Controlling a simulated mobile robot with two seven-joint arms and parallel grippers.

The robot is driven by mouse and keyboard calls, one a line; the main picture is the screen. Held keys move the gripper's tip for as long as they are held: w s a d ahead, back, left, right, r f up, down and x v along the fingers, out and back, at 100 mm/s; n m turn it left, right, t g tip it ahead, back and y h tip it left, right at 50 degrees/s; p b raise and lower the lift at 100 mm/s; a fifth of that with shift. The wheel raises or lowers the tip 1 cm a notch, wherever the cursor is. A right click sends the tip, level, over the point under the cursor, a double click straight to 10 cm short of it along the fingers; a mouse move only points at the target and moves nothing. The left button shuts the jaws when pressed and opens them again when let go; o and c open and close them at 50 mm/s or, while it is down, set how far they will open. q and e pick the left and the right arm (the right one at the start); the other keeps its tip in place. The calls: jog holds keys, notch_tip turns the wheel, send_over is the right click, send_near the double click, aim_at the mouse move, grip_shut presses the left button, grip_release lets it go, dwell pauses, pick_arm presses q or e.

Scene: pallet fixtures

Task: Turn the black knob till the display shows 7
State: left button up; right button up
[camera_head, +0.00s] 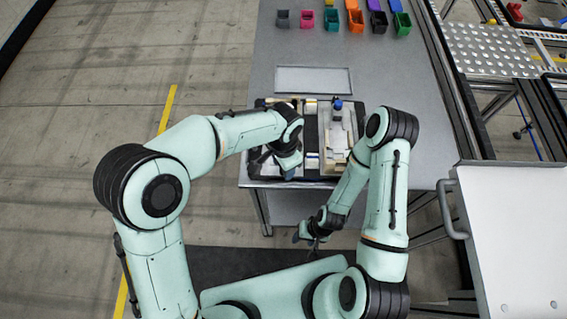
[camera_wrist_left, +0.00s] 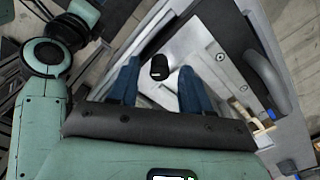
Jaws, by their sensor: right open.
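The black knob (camera_wrist_left: 160,67) shows in the left wrist view, upright on a light metal plate, with a small white mark on its side. My left gripper (camera_wrist_left: 159,88) is open, its two blue fingers apart on either side of the knob's place in the picture; I cannot tell that either touches it. In the head view my left gripper (camera_head: 290,172) is over the left front of the pallet fixture (camera_head: 327,182), and its arm hides the knob. I cannot make out a display reading. My right gripper (camera_head: 308,236) is open and empty, in front of the table edge.
The fixture lies on a grey table (camera_head: 285,60), with a blue-topped part (camera_head: 337,103) at its back. A flat grey plate (camera_head: 313,80) lies behind it. Several coloured bins (camera_head: 331,19) line the far end. A white cart with a handle (camera_head: 515,235) stands at right.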

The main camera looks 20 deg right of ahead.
pick_arm(q)
notch_tip(320, 180, up, 13)
jog(key=p, duration=0.1)
jog(key=shift+r, duration=0.2)
pick_arm(e)
jog(key=shift+w+r, duration=0.75)
jog(key=shift+w, duration=0.05)
jog(key=shift+s, duration=0.1)
